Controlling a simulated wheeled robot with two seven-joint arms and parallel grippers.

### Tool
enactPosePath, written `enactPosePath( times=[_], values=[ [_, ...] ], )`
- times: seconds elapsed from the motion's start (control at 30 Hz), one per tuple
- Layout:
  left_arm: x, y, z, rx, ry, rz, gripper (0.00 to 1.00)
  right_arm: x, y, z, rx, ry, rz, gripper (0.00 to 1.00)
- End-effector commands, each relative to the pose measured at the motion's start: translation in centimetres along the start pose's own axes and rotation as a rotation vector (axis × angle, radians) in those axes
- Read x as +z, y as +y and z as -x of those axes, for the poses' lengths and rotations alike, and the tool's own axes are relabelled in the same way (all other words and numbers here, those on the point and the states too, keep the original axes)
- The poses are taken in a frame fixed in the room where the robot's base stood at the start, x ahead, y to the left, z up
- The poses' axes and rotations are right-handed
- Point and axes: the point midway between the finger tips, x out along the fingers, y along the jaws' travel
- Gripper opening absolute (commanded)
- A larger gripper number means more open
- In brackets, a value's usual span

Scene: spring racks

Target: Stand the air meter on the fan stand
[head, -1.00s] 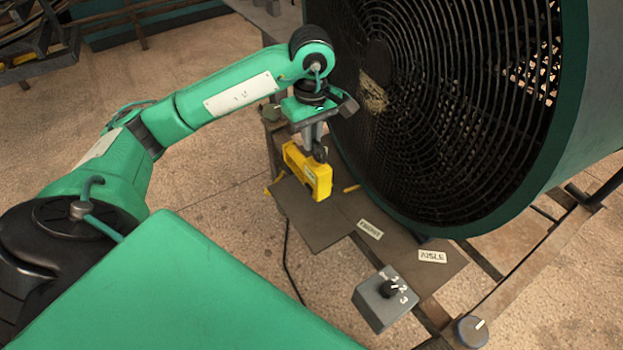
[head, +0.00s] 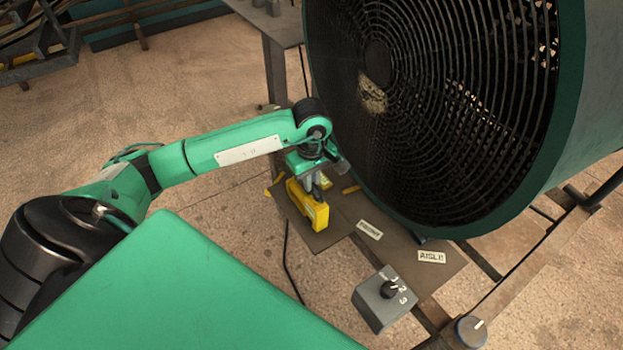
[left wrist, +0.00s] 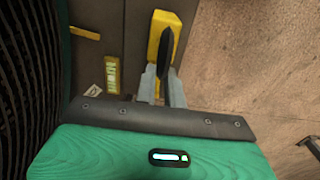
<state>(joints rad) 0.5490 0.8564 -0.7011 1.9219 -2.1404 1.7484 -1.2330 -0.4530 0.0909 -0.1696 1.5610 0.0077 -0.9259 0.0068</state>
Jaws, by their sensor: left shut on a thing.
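The yellow air meter (head: 308,207) is upright in the jaws of my left gripper (head: 318,187). It is at the near left part of the fan stand (head: 401,250), a dark flat plate beneath the big fan (head: 440,100). Its lower end is at or just above the plate; I cannot tell if it touches. In the left wrist view the meter (left wrist: 164,30) shows beyond the two grey fingers (left wrist: 162,85), with a dark part between them. My right gripper is not in view.
Two labels lie on the plate, one reading AISLE (head: 432,256), the other (head: 369,229) hard to read. A grey dial box (head: 384,298) stands in front. Yellow pieces (head: 352,189) lie near the meter. The fan's grille rises close to my gripper.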

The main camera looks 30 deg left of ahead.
Motion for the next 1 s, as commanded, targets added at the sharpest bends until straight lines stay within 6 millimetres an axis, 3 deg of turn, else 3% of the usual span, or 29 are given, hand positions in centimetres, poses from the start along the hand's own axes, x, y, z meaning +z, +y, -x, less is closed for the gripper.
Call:
enactPosePath(
  times=[0.3,0.33,0.43,0.83,1.0],
  values=[
    [0.0,0.0,-0.1,0.001,0.000,0.000,0.00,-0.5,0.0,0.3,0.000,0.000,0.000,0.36],
    [0.0,0.0,-0.1,0.000,0.000,0.000,0.14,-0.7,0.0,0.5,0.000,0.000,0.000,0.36],
    [0.0,0.0,-0.1,0.000,0.000,0.000,0.32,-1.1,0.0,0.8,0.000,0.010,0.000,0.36],
    [0.0,0.0,0.2,0.000,0.000,0.000,0.32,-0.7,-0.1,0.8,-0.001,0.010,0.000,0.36],
    [-0.1,0.1,3.1,0.006,0.003,-0.001,0.32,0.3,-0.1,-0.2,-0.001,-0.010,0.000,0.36]
  ],
)
